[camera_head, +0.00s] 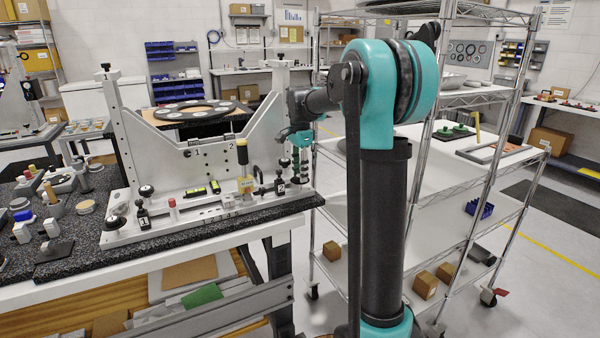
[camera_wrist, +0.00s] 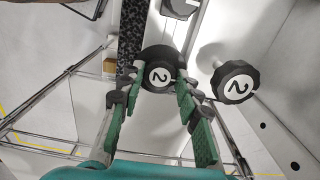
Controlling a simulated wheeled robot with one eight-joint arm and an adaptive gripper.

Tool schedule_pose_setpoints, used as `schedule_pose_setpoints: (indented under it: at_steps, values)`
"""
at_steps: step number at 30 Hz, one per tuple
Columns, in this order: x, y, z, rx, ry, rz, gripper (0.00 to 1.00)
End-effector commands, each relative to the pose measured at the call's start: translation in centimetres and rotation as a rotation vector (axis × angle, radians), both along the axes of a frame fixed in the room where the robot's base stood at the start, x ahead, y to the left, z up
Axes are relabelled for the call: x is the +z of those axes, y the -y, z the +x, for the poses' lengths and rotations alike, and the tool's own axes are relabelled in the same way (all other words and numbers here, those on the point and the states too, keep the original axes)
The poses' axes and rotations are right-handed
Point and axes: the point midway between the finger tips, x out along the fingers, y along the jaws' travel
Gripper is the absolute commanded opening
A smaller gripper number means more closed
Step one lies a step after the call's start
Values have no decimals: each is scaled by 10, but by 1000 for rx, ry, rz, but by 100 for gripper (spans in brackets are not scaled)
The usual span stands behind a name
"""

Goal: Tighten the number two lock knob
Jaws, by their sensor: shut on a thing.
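My gripper (camera_wrist: 160,84) is shut on a black round knob (camera_wrist: 158,60) with a white disc marked 2. Its green-padded fingers press on the knob's two sides in the wrist view. A second black knob (camera_wrist: 235,82), also marked 2, stands on a metal stem just to the right, apart from the fingers. In the head view my gripper (camera_head: 299,160) points down at the right end of the grey metal fixture (camera_head: 160,155). A black piece marked 2 (camera_head: 280,187) shows beside it. The gripped knob is mostly hidden there by the fingers.
The fixture stands on a dark speckled bench top (camera_head: 90,240). A yellow-and-black handled tool (camera_head: 243,160) stands upright left of my gripper. A piece marked 1 (camera_head: 143,217) is at the fixture's left. A wire shelf cart (camera_head: 450,210) stands to the right.

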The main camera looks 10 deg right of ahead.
Motion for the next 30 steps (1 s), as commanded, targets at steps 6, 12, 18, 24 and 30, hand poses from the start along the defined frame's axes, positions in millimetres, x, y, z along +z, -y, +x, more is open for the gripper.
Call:
schedule_pose_setpoints:
  at_steps: [6, 12, 18, 24, 30]
  values:
    - [0, 0, 1, 1, 1, 0, 41]
    - [0, 0, 0, 1, 1, 0, 54]
    - [1, 0, 0, 1, 0, 0, 54]
    - [19, 0, 0, 1, 0, 0, 54]
    - [59, 0, 0, 1, 0, 0, 54]
